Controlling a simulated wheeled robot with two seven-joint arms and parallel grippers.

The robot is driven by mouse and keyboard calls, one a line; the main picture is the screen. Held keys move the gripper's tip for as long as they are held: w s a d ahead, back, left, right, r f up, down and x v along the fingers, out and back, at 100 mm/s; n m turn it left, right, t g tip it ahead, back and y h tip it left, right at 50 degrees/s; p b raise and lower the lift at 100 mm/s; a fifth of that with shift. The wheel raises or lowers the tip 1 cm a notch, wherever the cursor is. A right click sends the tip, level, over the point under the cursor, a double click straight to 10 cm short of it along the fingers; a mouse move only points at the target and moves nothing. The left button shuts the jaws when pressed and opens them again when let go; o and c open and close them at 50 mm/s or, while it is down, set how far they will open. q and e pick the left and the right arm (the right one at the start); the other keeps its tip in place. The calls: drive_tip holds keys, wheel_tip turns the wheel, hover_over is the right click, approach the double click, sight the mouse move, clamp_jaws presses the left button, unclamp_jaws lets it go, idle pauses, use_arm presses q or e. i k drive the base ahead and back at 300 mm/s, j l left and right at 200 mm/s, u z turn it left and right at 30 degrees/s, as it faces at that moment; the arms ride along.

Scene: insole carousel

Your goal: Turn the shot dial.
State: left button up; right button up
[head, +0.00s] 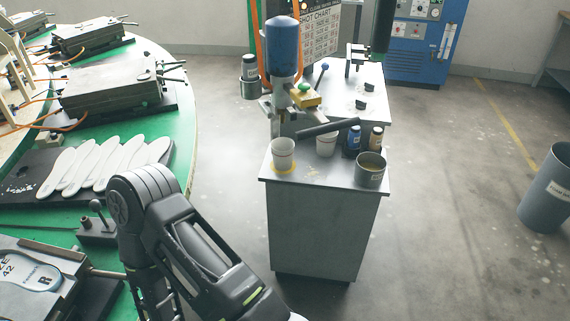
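A dispensing head with a blue tank (284,48) stands over the grey cabinet in the middle. A green knob (304,88) sits on a yellow block (306,99) beside it. A chart board (321,32) with "SHOT CHART" partly readable stands behind. Two small black knobs (362,104) are on the grey top to the right, and a lever with a blue ball (324,67) stands near them. I cannot tell which of these is the shot dial. My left arm fills the lower left, its gripper outside the picture. My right gripper is not seen.
The grey cabinet (320,232) holds white cups (283,154), a metal can (370,170), small bottles (352,140) and a dark bar (328,128). The green carousel (185,110) with moulds and pale insoles (92,166) is at left. The floor right of the cabinet is clear up to a grey bin (548,188).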

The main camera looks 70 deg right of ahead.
sight(361, 104)
drive_tip(key=z, duration=2.55)
drive_tip(key=i+l, duration=0.6)
drive_tip(key=l, duration=0.25)
drive_tip(key=i+l+z, duration=0.15)
drive_tip(key=i+l, duration=0.45)
drive_tip(key=l, duration=0.25)
drive_tip(key=i+l, duration=0.65)
drive_tip(key=l, duration=0.15)
drive_tip(key=l+z, duration=0.05)
